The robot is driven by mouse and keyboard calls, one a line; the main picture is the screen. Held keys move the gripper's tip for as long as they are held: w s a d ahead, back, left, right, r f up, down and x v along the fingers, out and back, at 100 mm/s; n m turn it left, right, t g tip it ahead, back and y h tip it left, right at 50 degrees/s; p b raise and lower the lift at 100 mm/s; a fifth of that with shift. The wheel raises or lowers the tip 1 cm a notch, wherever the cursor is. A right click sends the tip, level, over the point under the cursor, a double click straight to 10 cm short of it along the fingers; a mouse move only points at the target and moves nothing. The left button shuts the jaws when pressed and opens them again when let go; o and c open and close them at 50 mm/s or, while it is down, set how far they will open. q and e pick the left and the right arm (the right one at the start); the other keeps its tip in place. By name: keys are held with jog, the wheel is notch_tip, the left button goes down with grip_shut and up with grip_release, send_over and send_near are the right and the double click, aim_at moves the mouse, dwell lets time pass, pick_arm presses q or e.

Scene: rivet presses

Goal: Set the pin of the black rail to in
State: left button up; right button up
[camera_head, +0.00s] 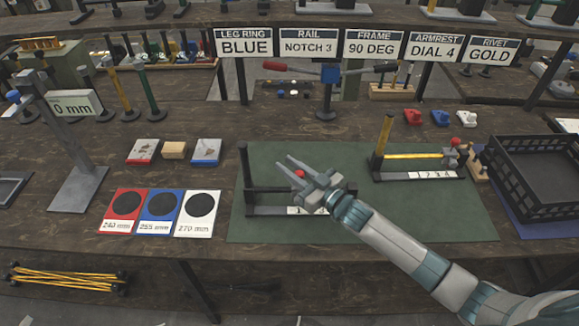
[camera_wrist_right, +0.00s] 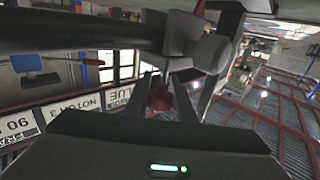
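The black rail (camera_head: 244,180) stands on the green mat, with an upright black post at its left end and a base strip along the front. Its red pin knob (camera_head: 299,174) shows between the fingers of my right gripper (camera_head: 284,161). In the right wrist view the red knob (camera_wrist_right: 160,98) also sits between the two fingers, beside a dark bar (camera_wrist_right: 90,38). The fingers look apart; contact with the knob cannot be made out. My gripper hides much of the rail's right part. My left gripper is not in view.
A yellow rail (camera_head: 410,156) stands behind on the right of the mat (camera_head: 430,215). A black crate (camera_head: 535,165) is at the far right. Red, blue and white cards (camera_head: 161,228) lie to the left. A press with a long handle (camera_head: 326,90) stands behind.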

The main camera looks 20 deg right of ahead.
grip_shut()
notch_tip(320, 180, down, 2)
jog(key=shift+s+f+b, duration=0.1)
jog(key=shift+b, duration=0.5)
jog(key=o, duration=0.9)
grip_release()
